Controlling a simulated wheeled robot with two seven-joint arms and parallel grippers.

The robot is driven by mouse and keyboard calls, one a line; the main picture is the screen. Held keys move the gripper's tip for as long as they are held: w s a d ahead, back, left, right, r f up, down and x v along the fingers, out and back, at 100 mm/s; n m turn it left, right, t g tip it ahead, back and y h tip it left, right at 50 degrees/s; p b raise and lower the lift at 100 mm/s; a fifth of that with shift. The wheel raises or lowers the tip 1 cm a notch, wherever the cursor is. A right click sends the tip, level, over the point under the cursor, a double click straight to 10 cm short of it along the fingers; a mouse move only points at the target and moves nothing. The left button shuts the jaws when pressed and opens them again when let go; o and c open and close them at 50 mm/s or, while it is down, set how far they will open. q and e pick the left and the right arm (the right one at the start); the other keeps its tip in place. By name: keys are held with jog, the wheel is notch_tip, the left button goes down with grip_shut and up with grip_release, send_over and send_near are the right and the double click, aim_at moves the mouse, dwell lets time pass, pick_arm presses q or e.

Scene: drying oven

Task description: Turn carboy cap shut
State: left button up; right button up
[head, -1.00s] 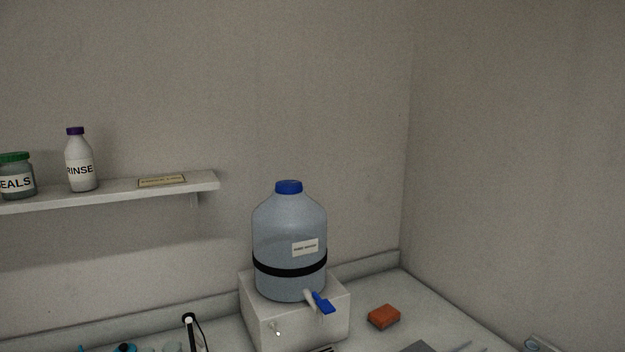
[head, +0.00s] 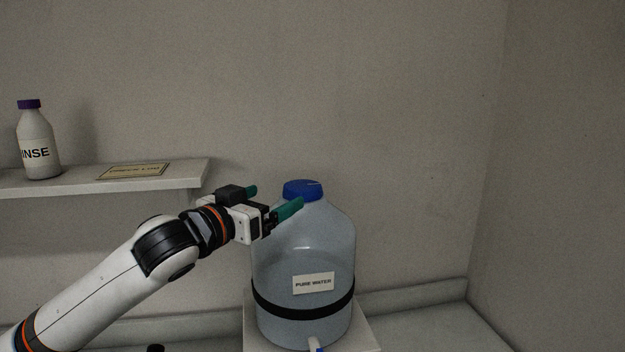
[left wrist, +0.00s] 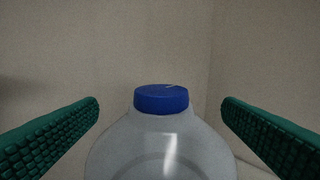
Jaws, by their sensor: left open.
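The carboy (head: 303,250) is a clear bluish jug with a black band and a "PURE WATER" label, upright on a white block. Its blue cap (head: 302,190) sits on the neck; it also shows in the left wrist view (left wrist: 161,99), centred between the fingers with a small light mark on its top. My left gripper (head: 277,198) is open, its green fingers pointing at the cap from the left. In the left wrist view the fingers stand wide apart on either side, with gaps to the cap. Whether the cap is tight cannot be told. My right gripper is not seen.
A wall shelf (head: 185,176) at the left holds a RINSE bottle (head: 37,145) and a small sign (head: 134,171). The white block (head: 364,335) under the carboy stands near the wall corner. The space above and right of the cap is clear.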

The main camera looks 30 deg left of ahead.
aim_at(303, 185)
pick_arm(q)
jog(key=w, duration=0.1)
jog(key=w+p, duration=0.1)
jog(key=w, duration=0.1)
jog(key=shift+w+d+r, duration=0.3)
jog(key=shift+w+d, duration=0.05)
jog(key=shift+w, duration=0.05)
jog(key=w, duration=0.1)
jog(key=w+p, duration=0.1)
jog(key=w, duration=0.1)
jog(key=w+p, duration=0.1)
jog(key=w, duration=0.1)
jog(key=shift+d+f, duration=0.25)
jog(key=shift+d, duration=0.05)
jog(key=shift+w+d, duration=0.1)
jog(key=shift+w, duration=0.4)
jog(key=shift+w+f, duration=0.15)
jog(key=shift+w, duration=0.05)
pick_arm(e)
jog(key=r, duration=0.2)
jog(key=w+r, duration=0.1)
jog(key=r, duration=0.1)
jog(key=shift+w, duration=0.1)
pick_arm(q)
jog(key=c, duration=1)
